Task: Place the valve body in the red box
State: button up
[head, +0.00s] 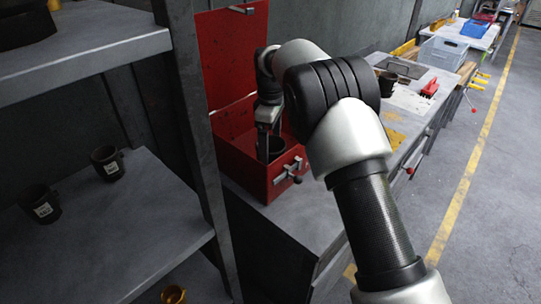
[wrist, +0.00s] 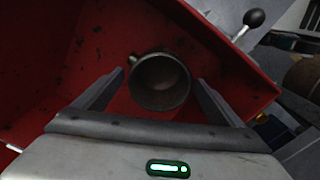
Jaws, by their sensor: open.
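The red box (head: 248,178) stands open on the bench, its lid raised against the wall. A dark, hollow cylindrical part that looks like the valve body (head: 275,148) is inside the box. In the wrist view the valve body (wrist: 160,82) shows its round open mouth and a small lug, above the box's red floor (wrist: 75,45). My gripper (head: 268,140) is inside the box opening. In the wrist view the fingers of my gripper (wrist: 160,85) are spread on both sides of the part, with gaps beside it. Its underside is hidden.
A shelf post stands close to the box. Benches with a blue-grey crate (head: 443,54) and a red tool (head: 430,88) run along the right. The floor aisle is clear.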

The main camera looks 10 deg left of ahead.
notch_tip(320, 180, up, 6)
jog(key=shift+p, duration=0.3)
jog(key=s+d+r+m+t+y, duration=0.1)
jog(key=s+d+r+m, duration=0.3)
jog(key=s+d+r, duration=0.35)
jog(key=s+d+r+m+t, duration=0.2)
jog(key=s+d+r+m, duration=0.3)
jog(key=d+r, duration=0.5)
jog(key=s+d+f+m+t, duration=0.1)
jog(key=s+d+m, duration=0.1)
jog(key=s, duration=0.4)
jog(key=s+d+f+m, duration=0.2)
jog(key=s+d+m, duration=0.1)
jog(key=s+d, duration=0.2)
jog(key=s+d+f+m+t+h, duration=0.1)
jog(key=s+d+f+m, duration=0.1)
jog(key=s, duration=0.7)
jog(key=shift+s+d+m+t, duration=0.25)
jog(key=shift+d+m, duration=0.25)
jog(key=shift+d, duration=0.7)
